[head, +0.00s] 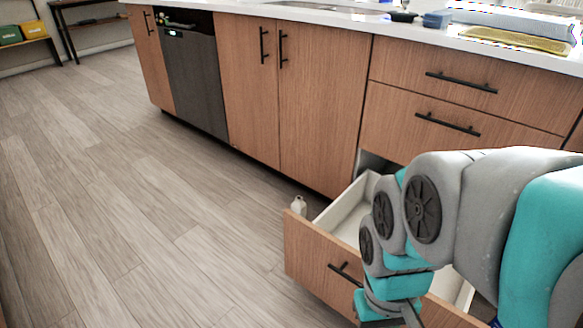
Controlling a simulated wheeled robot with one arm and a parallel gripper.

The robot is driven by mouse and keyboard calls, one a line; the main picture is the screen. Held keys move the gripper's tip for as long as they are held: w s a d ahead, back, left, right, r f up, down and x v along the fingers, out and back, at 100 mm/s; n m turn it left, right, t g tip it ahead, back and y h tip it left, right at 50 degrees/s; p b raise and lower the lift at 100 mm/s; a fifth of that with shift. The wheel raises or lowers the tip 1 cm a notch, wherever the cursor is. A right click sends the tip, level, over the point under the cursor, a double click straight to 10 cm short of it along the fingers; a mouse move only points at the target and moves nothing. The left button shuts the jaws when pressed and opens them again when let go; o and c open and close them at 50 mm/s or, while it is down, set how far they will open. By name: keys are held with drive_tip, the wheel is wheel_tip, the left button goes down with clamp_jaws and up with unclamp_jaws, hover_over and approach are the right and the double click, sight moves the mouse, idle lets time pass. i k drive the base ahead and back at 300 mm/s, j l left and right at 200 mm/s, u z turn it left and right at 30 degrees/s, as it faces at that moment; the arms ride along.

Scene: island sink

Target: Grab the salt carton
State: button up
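I see no carton that I can clearly identify as salt. A small white bottle-like object (298,206) shows at the left corner of the open bottom drawer (308,240); I cannot tell whether it stands on the floor behind the drawer or touches it. A small blue patch (495,322) shows at the bottom edge, right of the drawer front, too cut off to name. My gripper (398,316) is low in front of the drawer front, cut by the bottom edge. Its fingertips are not clear. My arm hides much of the drawer's inside.
Wooden cabinets and a dishwasher (193,75) line the island. The white countertop (350,14) carries a blue item (437,18) and a yellow tray-like item (514,38). The wooden floor (130,190) at left is clear. Shelves with boxes (33,29) stand far left.

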sight(299, 206)
drive_tip(key=i+j+z, duration=0.3)
drive_tip(key=i+j, duration=0.15)
drive_tip(key=j, duration=0.15)
drive_tip(key=i+j+z, duration=0.35)
drive_tip(key=j, duration=0.3)
drive_tip(key=i+j+z, duration=0.15)
drive_tip(key=j, duration=0.25)
drive_tip(key=i+j+z, duration=0.15)
drive_tip(key=j, duration=0.2)
drive_tip(key=i+j+z, duration=0.2)
drive_tip(key=j, duration=0.25)
drive_tip(key=k+l, duration=0.05)
